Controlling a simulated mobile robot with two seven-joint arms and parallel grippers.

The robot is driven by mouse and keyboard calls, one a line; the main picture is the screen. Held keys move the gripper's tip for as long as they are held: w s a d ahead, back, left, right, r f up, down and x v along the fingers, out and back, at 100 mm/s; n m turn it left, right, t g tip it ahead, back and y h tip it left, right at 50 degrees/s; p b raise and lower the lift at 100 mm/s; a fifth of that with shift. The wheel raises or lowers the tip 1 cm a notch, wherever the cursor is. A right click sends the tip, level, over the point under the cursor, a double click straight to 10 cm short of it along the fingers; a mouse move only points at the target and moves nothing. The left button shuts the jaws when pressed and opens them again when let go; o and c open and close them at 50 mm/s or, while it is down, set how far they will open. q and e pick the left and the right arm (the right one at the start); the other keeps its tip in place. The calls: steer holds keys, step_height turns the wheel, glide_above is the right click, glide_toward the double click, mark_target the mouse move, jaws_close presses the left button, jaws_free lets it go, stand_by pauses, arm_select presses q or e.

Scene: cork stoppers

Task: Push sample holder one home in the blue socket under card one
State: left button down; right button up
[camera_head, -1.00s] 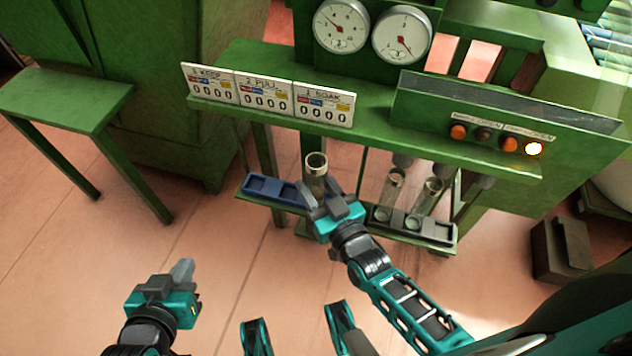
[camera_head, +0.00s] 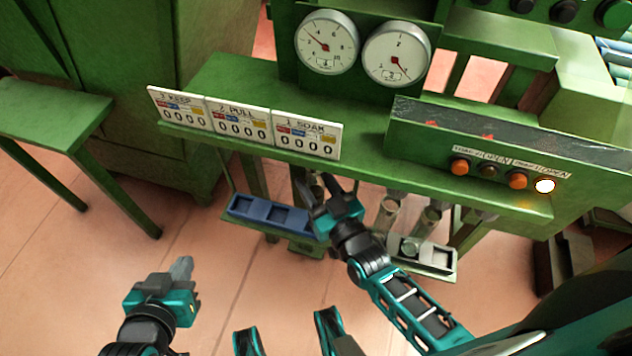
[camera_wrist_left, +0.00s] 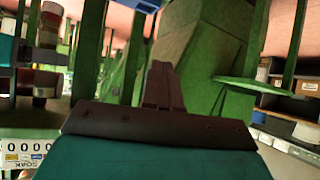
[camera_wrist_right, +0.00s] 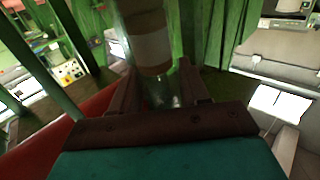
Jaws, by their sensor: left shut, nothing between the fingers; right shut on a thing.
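Card one, the "1 SOAK" card (camera_head: 307,134), stands at the right end of three cards on the green shelf's front. The blue socket tray (camera_head: 240,206) hangs below the shelf, with dark square openings on top. My right gripper (camera_head: 322,188) is at the tray's right end, below card one. It is shut on a clear, cylindrical sample holder, whose pale band (camera_wrist_right: 150,47) shows in the right wrist view. In the head view the holder is mostly hidden, so I cannot tell whether it touches the socket. My left gripper (camera_head: 182,268) is shut and empty, low at left, away from the tray.
The green shelf edge (camera_head: 245,155) overhangs the blue tray. A green side table (camera_head: 45,115) stands left. The floor before the tray is clear.

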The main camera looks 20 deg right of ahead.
step_height(320, 180, down, 4)
steer(key=b, duration=0.4)
steer(key=shift+f, duration=0.45)
steer(key=shift+f+b, duration=0.15)
steer(key=shift+b, duration=0.25)
steer(key=shift+f+b, duration=0.8)
steer(key=shift+f, duration=0.5)
stand_by(1.7)
steer(key=o, duration=1.1)
steer(key=shift+o, duration=0.2)
